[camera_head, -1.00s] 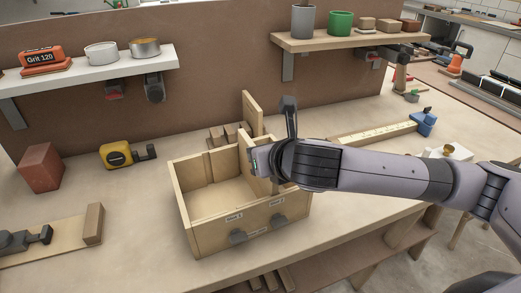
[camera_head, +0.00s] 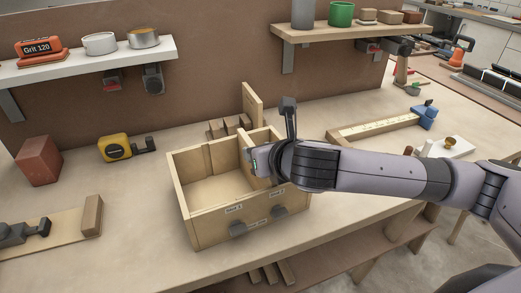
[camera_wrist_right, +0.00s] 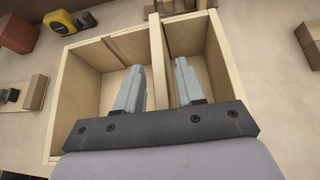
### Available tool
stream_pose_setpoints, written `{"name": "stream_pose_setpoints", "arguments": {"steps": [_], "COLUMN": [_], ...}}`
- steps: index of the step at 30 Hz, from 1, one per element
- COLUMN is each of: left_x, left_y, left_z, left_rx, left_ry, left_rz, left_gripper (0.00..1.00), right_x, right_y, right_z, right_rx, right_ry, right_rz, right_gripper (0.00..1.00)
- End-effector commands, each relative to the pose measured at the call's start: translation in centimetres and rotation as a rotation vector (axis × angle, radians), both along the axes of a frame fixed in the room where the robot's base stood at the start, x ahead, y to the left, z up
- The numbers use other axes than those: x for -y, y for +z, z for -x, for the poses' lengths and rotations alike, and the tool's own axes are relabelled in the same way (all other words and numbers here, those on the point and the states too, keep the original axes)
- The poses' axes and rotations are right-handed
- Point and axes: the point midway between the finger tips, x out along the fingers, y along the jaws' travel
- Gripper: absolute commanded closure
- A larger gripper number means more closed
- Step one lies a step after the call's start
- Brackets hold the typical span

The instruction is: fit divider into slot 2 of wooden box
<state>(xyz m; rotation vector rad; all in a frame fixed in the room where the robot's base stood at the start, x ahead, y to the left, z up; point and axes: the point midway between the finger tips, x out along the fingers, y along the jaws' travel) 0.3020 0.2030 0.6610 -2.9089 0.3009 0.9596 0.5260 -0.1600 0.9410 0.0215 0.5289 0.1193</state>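The open wooden box (camera_head: 193,225) stands on the bench, with small labels and dark knobs on its front. A thin wooden divider (camera_wrist_right: 158,48) stands upright inside it, front to back, with an open space on either side. In the head view the divider (camera_head: 246,153) is partly hidden by my right gripper (camera_head: 259,160). In the right wrist view my right gripper (camera_wrist_right: 160,66) has its fingers apart, one on each side of the divider, with visible gaps. The divider's bottom edge and its seating are hidden. My left gripper is out of view.
Another thin panel (camera_head: 252,104) stands upright behind the box, beside several small wood blocks (camera_head: 230,126). A yellow tape measure (camera_head: 115,148) and a red-brown block (camera_head: 39,161) are at left. A ruler (camera_head: 375,131) lies at right. Two shelves overhang the back.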

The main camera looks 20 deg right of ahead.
Motion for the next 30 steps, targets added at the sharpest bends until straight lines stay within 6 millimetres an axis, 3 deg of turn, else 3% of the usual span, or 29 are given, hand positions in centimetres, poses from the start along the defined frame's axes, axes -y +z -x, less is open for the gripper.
{"name": "stream_pose_setpoints", "arguments": {"steps": [12,30], "left_x": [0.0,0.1], "left_y": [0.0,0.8], "left_z": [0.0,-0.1], "left_rx": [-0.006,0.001], "left_ry": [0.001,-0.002], "left_rz": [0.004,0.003], "left_gripper": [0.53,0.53], "right_x": [0.0,0.8], "right_y": [0.0,3.5], "right_z": [0.1,5.9], "right_rx": [-0.002,0.000], "right_ry": [0.000,0.000], "right_rz": [0.000,0.000], "right_gripper": [0.51,0.51]}}
